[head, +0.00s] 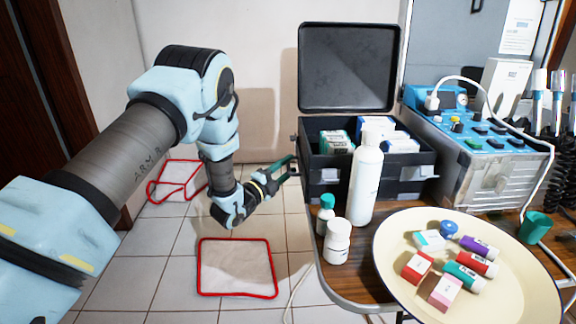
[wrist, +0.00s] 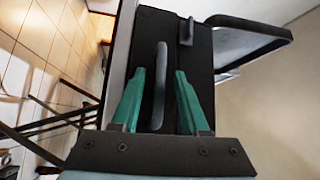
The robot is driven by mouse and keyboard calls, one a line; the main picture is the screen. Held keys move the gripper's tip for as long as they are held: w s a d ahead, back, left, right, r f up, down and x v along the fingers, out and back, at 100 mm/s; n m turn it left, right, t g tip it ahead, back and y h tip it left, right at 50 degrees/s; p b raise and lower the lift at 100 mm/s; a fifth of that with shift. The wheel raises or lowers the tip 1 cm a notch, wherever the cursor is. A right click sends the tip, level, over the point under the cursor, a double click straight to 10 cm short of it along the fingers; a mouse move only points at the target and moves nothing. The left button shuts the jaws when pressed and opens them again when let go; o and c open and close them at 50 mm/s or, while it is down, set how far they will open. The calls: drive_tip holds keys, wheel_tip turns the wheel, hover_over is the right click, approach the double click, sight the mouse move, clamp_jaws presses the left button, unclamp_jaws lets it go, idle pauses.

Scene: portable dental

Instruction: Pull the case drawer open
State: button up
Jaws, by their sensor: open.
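The black case (head: 318,183) stands on the table with its lid (head: 348,70) raised. Small boxes sit in its open top. My gripper (head: 291,168) is at the left side of the case, its jaws pointing at that side. In the wrist view the dark case face (wrist: 205,75) fills the middle. A grey bar handle (wrist: 158,88) stands out from it, between the two teal fingers of my open gripper (wrist: 160,72). The fingers lie on either side of the handle with gaps. I cannot tell how deep the handle sits between them. No drawer gap shows.
A white bottle (head: 366,180) and two smaller bottles stand before the case. A cream tray (head: 398,238) holds several small boxes and vials. A blue-topped device (head: 480,130) is at right. Floor left of the table is open, with a red-edged mat (head: 236,268).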

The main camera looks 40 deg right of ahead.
drive_tip(key=shift+d, duration=0.3)
clamp_jaws()
idle(1.3)
